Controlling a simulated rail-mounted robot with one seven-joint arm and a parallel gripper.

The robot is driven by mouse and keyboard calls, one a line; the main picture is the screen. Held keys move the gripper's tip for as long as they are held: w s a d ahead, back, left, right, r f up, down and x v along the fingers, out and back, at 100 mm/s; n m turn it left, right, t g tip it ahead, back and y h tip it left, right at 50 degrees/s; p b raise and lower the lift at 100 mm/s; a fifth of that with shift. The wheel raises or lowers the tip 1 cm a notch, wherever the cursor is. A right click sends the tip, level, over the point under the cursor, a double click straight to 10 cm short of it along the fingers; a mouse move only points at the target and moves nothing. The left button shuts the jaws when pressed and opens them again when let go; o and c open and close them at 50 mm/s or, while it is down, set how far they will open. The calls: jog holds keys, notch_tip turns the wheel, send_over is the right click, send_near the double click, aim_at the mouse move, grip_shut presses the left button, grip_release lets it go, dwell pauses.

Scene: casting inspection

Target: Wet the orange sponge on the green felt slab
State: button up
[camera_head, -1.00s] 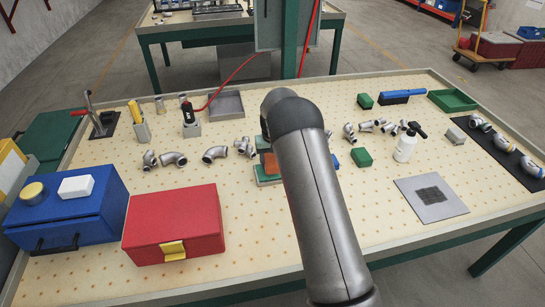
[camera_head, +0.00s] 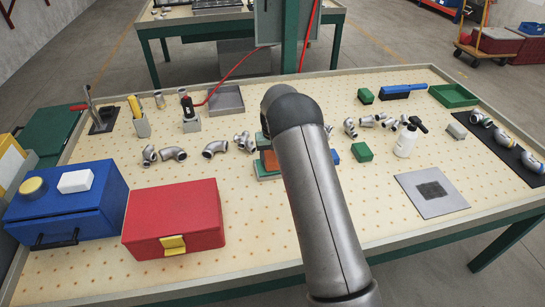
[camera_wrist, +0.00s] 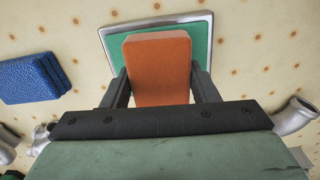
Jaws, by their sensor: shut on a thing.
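The orange sponge (camera_wrist: 158,62) is a block held between the two dark fingers of my gripper (camera_wrist: 160,84) in the wrist view. My gripper is shut on it. The green felt slab (camera_wrist: 119,45) lies in a shallow grey-rimmed tray (camera_wrist: 207,28) behind the sponge. The sponge covers much of the slab, and I cannot tell whether the two touch. In the head view, part of the orange sponge (camera_head: 270,161) shows just above the slab's tray (camera_head: 268,178), left of my arm, which hides the rest.
A blue block (camera_wrist: 32,78) lies left of the tray in the wrist view. Metal pipe fittings (camera_head: 215,149) lie around it. A white spray bottle (camera_head: 406,143), a green block (camera_head: 361,152) and a grey plate (camera_head: 408,198) are at right. A red box (camera_head: 170,215) and a blue box (camera_head: 75,215) stand front left.

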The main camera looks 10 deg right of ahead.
aim_at(272, 156)
jog(key=shift+f+b, duration=0.5)
jog(key=shift+f, duration=0.1)
dwell(1.6)
jog(key=shift+r+p, duration=1.5)
jog(key=shift+r, duration=2.1)
